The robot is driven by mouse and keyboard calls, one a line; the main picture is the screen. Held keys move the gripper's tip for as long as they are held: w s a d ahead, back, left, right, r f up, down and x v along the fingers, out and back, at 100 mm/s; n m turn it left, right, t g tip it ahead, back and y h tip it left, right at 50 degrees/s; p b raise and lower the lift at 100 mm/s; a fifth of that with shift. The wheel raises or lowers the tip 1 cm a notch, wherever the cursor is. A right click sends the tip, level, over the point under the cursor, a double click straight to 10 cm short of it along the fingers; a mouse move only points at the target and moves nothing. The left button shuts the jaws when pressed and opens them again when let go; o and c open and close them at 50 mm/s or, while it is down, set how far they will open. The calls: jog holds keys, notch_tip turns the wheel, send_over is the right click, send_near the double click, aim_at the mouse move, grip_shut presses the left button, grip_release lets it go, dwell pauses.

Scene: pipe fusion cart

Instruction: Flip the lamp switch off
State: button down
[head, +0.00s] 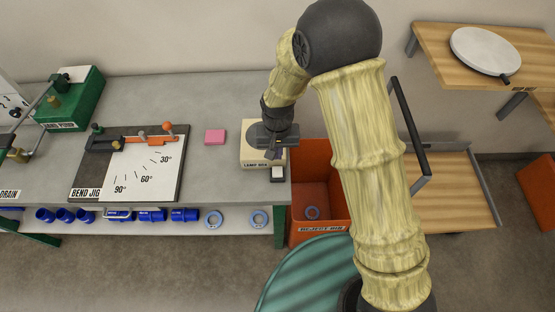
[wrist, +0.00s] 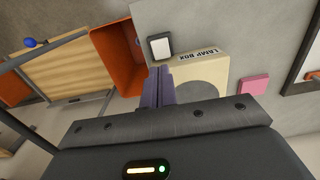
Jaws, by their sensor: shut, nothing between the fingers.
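The cream lamp box (head: 248,154) stands at the right end of the grey bench, with its label on the front edge. In the wrist view, the lamp box (wrist: 217,72) shows a grey round disc on top. A small white block in a dark frame (head: 277,174), which looks like the switch, sits beside the box at the bench edge. It also shows in the wrist view (wrist: 160,47), just beyond the fingertips. My gripper (head: 277,156) is shut and empty above the box's right side, close to the white block. Its purple fingers (wrist: 159,74) are together; I cannot tell whether they touch anything.
An orange reject bin (head: 307,190) stands right of the bench, with a blue ring inside. A pink pad (head: 215,137) and the bend jig (head: 88,179) lie left of the lamp box. A wooden shelf (head: 455,205) is at the right.

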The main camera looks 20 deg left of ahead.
notch_tip(320, 180, up, 5)
jog(key=shift+a+f+b, duration=0.15)
jog(key=shift+f+b, duration=0.05)
jog(key=shift+b, duration=0.3)
jog(key=shift+w, duration=0.1)
